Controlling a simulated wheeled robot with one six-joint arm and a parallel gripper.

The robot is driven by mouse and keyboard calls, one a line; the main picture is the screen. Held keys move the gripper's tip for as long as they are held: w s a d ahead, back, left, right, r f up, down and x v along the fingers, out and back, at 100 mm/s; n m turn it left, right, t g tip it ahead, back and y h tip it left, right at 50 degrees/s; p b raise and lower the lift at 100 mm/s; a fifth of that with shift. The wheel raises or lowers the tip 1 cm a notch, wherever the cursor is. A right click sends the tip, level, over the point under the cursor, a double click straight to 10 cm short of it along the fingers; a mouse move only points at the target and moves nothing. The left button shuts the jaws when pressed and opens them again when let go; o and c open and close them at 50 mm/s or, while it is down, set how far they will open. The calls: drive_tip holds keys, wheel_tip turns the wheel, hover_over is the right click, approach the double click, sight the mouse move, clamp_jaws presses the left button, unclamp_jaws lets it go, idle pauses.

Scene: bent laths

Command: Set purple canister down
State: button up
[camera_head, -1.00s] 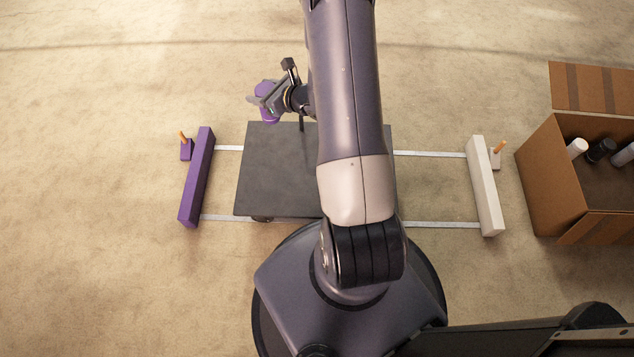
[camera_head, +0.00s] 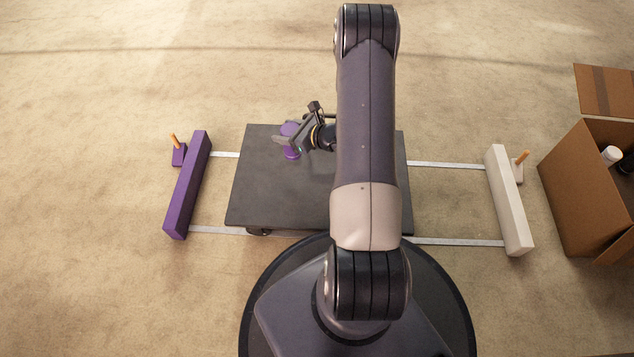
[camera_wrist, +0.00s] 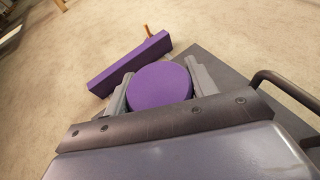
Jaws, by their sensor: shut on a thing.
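The purple canister (camera_head: 291,154) is held in my gripper (camera_head: 289,141) over the upper left part of the dark grey platform (camera_head: 270,195). In the wrist view the canister's round purple top (camera_wrist: 160,86) sits between the two grey fingers, which touch it on both sides. It looks about upright. Whether its base touches the platform or hangs just above it, I cannot tell. My forearm hides the right part of the platform.
Pale laths (camera_head: 215,230) run out from the platform on both sides. A purple beam (camera_head: 187,190) lies across their left ends and a white beam (camera_head: 508,200) across their right ends. Small blocks with orange pegs stand beside both beams. A cardboard box (camera_head: 585,190) with bottles stands at the right.

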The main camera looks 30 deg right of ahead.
sight(290, 151)
wheel_tip(290, 151, down, 10)
drive_tip(key=b, duration=0.4)
drive_tip(key=shift+f, duration=0.15)
drive_tip(key=o, duration=1.1)
drive_tip(key=shift+r, duration=0.2)
drive_tip(key=shift+p+v, duration=2.25)
drive_tip(key=shift+v, duration=3.8)
